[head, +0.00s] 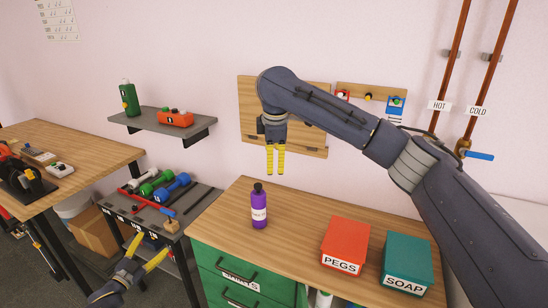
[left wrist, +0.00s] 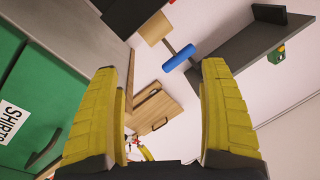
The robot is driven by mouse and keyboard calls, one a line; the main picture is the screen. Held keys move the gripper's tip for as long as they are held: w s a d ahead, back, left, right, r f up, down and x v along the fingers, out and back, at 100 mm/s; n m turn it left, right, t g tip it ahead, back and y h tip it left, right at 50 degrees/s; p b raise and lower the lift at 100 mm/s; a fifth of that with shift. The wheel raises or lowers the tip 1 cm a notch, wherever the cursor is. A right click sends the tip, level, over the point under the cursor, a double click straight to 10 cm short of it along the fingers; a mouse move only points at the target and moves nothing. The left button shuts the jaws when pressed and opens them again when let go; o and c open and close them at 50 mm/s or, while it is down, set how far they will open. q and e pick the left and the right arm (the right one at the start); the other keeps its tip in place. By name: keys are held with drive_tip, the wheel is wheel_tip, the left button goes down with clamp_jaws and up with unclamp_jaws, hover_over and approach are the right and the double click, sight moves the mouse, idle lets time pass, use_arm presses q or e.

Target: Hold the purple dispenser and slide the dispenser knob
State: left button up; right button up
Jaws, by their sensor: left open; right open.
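The purple dispenser (head: 259,210) stands upright on the wooden top of the green drawer cabinet, near its left edge. Its black top (head: 258,187) faces up; the knob's detail is too small to tell. My left gripper (head: 149,246) is open and empty, low at the left of the cabinet and well apart from the dispenser. Its spread yellow fingers (left wrist: 162,70) show nothing between them in the left wrist view, and the dispenser is not visible there. My right gripper (head: 276,160) points down, open and empty, above and behind the dispenser without touching it.
A red PEGS box (head: 345,245) and a teal SOAP box (head: 407,262) stand right of the dispenser. A dark cart (head: 120,207) with dumbbells and tools is at the left, below a grey wall shelf (head: 150,123). The cabinet top (head: 300,215) around the dispenser is clear.

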use_arm(q)
drive_tip(key=w+d+r+m+g+h, duration=0.1)
drive_tip(key=w+d+r+m+h, duration=0.2)
drive_tip(key=r+m, duration=0.5)
drive_tip(key=d+r+m+g+h, duration=0.1)
drive_tip(key=d+r+m+h, duration=0.35)
drive_tip(key=r, duration=0.65)
drive_tip(key=m+g, duration=1.1)
drive_tip(key=m, duration=1.4)
approach(256, 218)
drive_tip(key=shift+w+a+f+h, duration=0.2)
drive_tip(key=shift+w+a+f, duration=0.15)
drive_tip(key=shift+w, duration=0.25)
drive_tip(key=shift+w+a+f+h, duration=0.15)
drive_tip(key=shift+w+a+f, duration=0.15)
drive_tip(key=shift+w, duration=0.3)
drive_tip(key=d+m, duration=0.1)
drive_tip(key=m, duration=0.1)
drive_tip(key=shift+d+f+m, duration=0.35)
drive_tip(key=shift+f, duration=0.05)
drive_tip(key=shift+f+x, duration=0.15)
drive_tip(key=shift+x, duration=2.25)
drive_tip(key=shift+f+x, duration=0.15)
drive_tip(key=shift+x, duration=2.2)
drive_tip(key=c, duration=1.2)
